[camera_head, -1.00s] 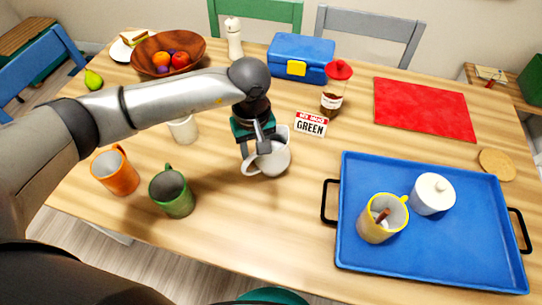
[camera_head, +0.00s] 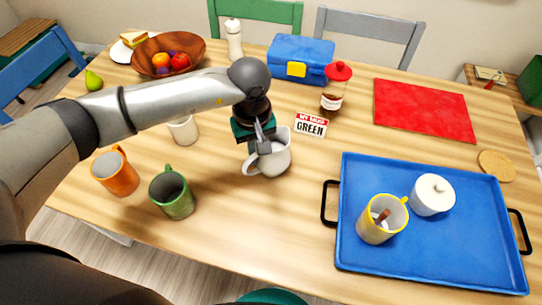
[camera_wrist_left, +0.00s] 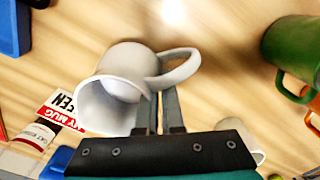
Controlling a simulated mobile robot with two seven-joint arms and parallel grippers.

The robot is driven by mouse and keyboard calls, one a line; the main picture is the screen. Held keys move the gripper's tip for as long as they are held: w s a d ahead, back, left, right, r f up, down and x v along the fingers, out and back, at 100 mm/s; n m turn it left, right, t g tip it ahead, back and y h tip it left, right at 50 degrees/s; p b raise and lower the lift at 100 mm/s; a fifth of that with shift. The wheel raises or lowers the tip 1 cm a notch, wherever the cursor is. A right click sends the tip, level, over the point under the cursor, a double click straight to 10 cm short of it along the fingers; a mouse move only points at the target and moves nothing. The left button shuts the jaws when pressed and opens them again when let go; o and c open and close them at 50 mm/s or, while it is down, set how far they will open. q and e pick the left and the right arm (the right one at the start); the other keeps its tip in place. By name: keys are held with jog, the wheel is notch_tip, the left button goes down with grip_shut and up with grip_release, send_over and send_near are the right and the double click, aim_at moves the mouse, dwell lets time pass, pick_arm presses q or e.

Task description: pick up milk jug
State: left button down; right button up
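The milk jug (camera_head: 276,160) is a white jug with a looped handle. It stands on the wooden table left of the blue tray. My left gripper (camera_head: 256,146) is above it, with its fingers at the handle side. In the left wrist view the jug (camera_wrist_left: 112,92) has its open mouth toward the lower left, and the gripper's fingers (camera_wrist_left: 160,105) are close together at the handle, a narrow gap between them. They look shut on the handle, which partly hides the fingertips. My right gripper is not in view.
A green mug (camera_head: 172,193), an orange mug (camera_head: 115,173) and a white cup (camera_head: 184,131) stand left of the jug. A label card (camera_head: 310,125) and a jar (camera_head: 335,92) are behind it.

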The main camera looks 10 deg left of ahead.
pick_arm(q)
jog(key=shift+s+a+f, duration=0.15)
jog(key=shift+s+f, duration=0.05)
dwell(0.5)
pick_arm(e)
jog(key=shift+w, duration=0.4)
pick_arm(q)
jog(key=shift+r, duration=0.2)
jog(key=shift+w+r, duration=0.1)
jog(key=shift+r, duration=0.1)
jog(key=shift+w+r, duration=0.1)
jog(key=shift+r, duration=0.6)
notch_tip(320, 180, up, 6)
jog(key=shift+f+p, duration=0.25)
jog(key=shift+p, duration=0.45)
notch_tip(320, 180, up, 12)
jog(key=p, duration=0.1)
jog(key=shift+r+p, duration=0.25)
jog(key=shift+p, duration=0.05)
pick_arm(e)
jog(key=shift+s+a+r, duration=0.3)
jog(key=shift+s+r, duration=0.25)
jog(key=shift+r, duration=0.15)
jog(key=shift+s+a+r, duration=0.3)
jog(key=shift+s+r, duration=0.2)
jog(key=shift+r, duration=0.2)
